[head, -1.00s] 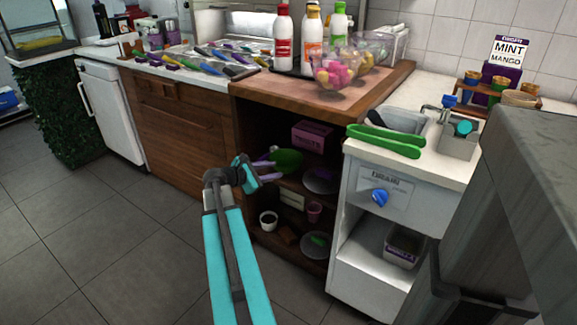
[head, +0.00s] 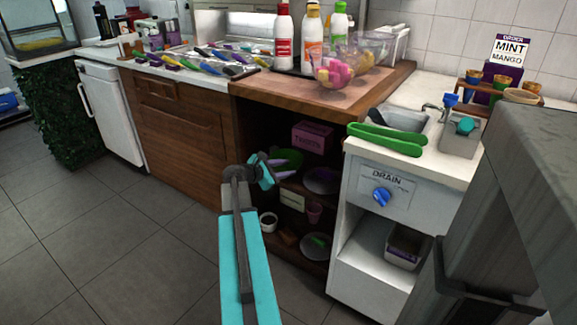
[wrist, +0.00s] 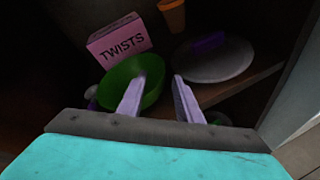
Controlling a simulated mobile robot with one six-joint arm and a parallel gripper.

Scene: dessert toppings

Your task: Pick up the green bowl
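The green bowl (wrist: 120,72) stands on a dark shelf inside the open cabinet. In the head view the bowl (head: 291,156) is partly hidden behind my gripper (head: 283,165). In the wrist view my gripper (wrist: 160,82) is open, with two pale purple fingers apart. The left finger overlaps the bowl's inside, and the right finger is just outside its right rim. Nothing is visibly held between them. I cannot tell whether either finger touches the bowl.
A pink TWISTS box (wrist: 118,38) stands behind the bowl. A grey lid with a purple handle (wrist: 213,62) lies right of it, with an orange cup (wrist: 172,15) behind. The white drain cabinet (head: 381,197) borders the opening on the right.

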